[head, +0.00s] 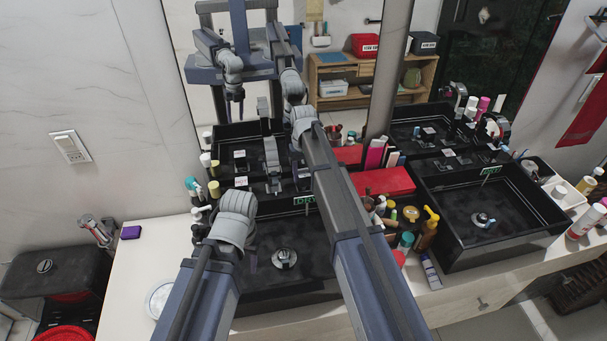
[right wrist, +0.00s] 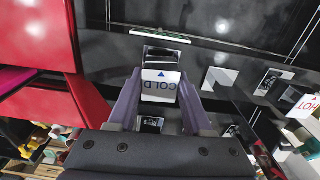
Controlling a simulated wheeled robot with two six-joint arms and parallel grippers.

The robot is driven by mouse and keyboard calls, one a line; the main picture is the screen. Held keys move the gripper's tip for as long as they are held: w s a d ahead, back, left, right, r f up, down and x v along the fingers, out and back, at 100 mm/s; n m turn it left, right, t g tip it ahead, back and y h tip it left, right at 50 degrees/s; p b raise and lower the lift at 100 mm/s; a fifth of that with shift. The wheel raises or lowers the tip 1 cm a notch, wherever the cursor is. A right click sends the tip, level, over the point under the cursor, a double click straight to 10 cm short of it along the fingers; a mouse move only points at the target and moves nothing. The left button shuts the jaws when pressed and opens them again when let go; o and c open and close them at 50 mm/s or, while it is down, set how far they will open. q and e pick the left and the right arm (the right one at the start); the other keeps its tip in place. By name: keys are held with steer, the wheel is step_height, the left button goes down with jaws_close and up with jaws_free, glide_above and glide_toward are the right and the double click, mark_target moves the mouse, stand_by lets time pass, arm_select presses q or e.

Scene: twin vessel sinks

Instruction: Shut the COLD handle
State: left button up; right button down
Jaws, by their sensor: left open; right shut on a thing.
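The COLD handle's white label plate, with a blue triangle, shows upside down in the right wrist view (right wrist: 160,88). My right gripper (right wrist: 159,80) has its purple fingers on either side of it and is shut on the COLD handle. In the head view my right arm reaches over the left black sink (head: 290,240) and hides most of this gripper. The HOT label (right wrist: 304,106) is at the right of the wrist view, apart from my fingers. My left gripper (head: 251,260) is open and empty over the sink's left part, mostly hidden by its wrist.
A red box (head: 382,181) stands right of the left sink. Several bottles, including an amber pump bottle (head: 428,228), crowd the counter between the sinks. A second black sink (head: 520,205) is at right. The mirror behind reflects my arms. The counter's left part is mostly clear.

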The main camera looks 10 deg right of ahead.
steer(key=shift+m, duration=0.5)
steer(key=shift+c, duration=1.6)
jaws_free()
steer(key=shift+r, duration=0.1)
step_height(320, 180, up, 8)
steer(key=p, duration=0.8)
steer(key=shift+f, duration=0.2)
steer(key=shift+s+f, duration=0.1)
